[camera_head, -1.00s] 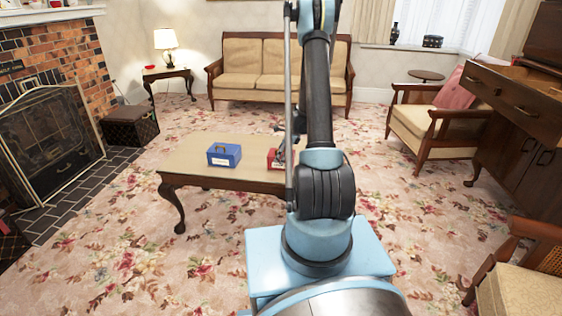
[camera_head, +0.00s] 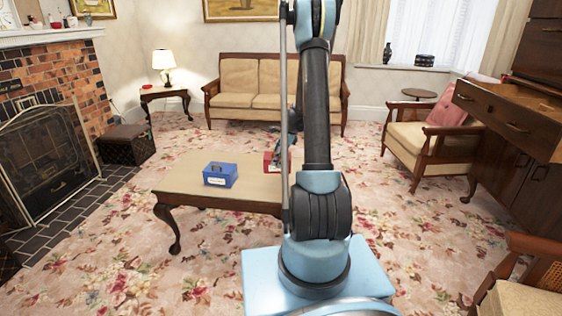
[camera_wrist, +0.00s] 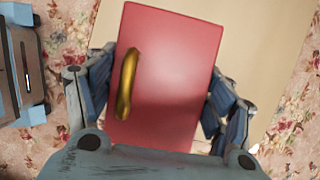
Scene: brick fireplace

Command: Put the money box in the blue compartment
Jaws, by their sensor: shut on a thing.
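A red box (camera_wrist: 170,80) with a gold handle sits between the fingers of my gripper (camera_wrist: 160,105) in the wrist view, and the gripper is shut on it. In the head view the red box (camera_head: 269,162) shows at the right part of the coffee table, partly hidden by my arm. It appears raised above the tabletop.
The wooden coffee table (camera_head: 181,181) has bare top around the blue box. A sofa (camera_head: 245,95) stands behind it, and an armchair (camera_head: 425,135) and a wooden cabinet (camera_head: 508,150) stand at the right. A fireplace screen (camera_head: 50,150) is at the left. Floral carpet lies open around the table.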

